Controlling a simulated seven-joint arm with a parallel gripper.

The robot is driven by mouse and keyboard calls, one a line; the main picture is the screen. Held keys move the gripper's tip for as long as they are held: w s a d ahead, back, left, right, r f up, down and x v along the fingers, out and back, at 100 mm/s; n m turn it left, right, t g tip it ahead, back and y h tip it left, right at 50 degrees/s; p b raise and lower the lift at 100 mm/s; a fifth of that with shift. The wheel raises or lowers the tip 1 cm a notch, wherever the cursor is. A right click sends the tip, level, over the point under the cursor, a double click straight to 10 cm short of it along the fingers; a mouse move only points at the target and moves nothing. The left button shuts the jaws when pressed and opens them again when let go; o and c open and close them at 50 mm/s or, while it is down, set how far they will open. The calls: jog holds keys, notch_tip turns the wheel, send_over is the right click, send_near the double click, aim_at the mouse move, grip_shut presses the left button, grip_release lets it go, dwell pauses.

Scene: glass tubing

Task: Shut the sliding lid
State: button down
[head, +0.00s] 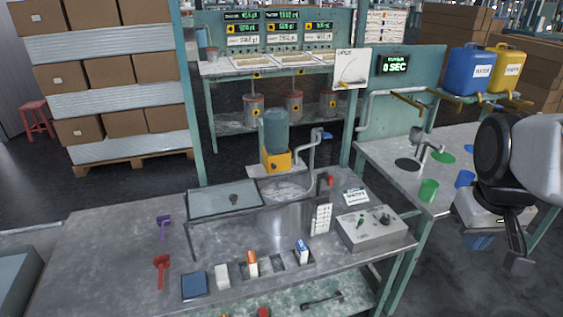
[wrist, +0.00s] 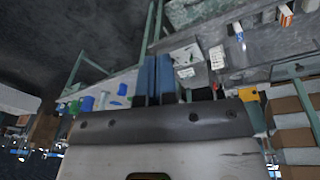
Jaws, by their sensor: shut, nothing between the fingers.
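The sliding lid (head: 222,199) is a flat grey panel with a small dark knob (head: 234,199) on top. It lies at the left of a sunken metal basin (head: 285,188) on the workbench, and the basin's right part is uncovered. My gripper (head: 518,264) hangs at the far right in the head view, well away from the lid and beyond the bench's right end. In the wrist view its two blue fingers (wrist: 156,62) are together with nothing held. The lid cannot be made out in the wrist view.
A curved tap (head: 312,150) and a yellow-based bottle (head: 276,145) stand behind the basin. A control box (head: 370,228) sits at its right. Purple (head: 164,226) and red (head: 161,270) tools lie left. Small boxes (head: 252,264) line the front. A green cup (head: 429,190) stands on the side table.

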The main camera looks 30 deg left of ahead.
jog(key=w+a+n+h, duration=0.1)
jog(key=w+a+n, duration=0.45)
jog(key=a, duration=0.75)
jog(key=w+a+n, duration=0.3)
jog(key=w+a, duration=0.5)
jog(key=a, duration=0.6)
jog(key=a+f+n, duration=0.3)
jog(key=a, duration=0.8)
jog(key=a+f+n, duration=0.3)
jog(key=a, duration=0.8)
jog(key=s+a+f+n, duration=0.2)
jog(key=s+a+f, duration=0.2)
jog(key=a, duration=0.6)
jog(key=s+a+f+n+h, duration=0.1)
jog(key=s+a+f+n, duration=0.2)
jog(key=a, duration=0.8)
jog(key=s+a+f+n+t, duration=0.1)
jog(key=s+a+f+n, duration=0.2)
jog(key=s+a+f, duration=0.4)
jog(key=s+a, duration=0.2)
jog(key=a, duration=0.2)
jog(key=shift+f+h, duration=0.2)
jog(key=shift+h, duration=0.2)
jog(key=shift+f, duration=0.15)
jog(key=w+d+f, duration=0.5)
jog(key=f, duration=0.4)
jog(key=shift+w+d, duration=0.2)
jog(key=shift+d, duration=0.05)
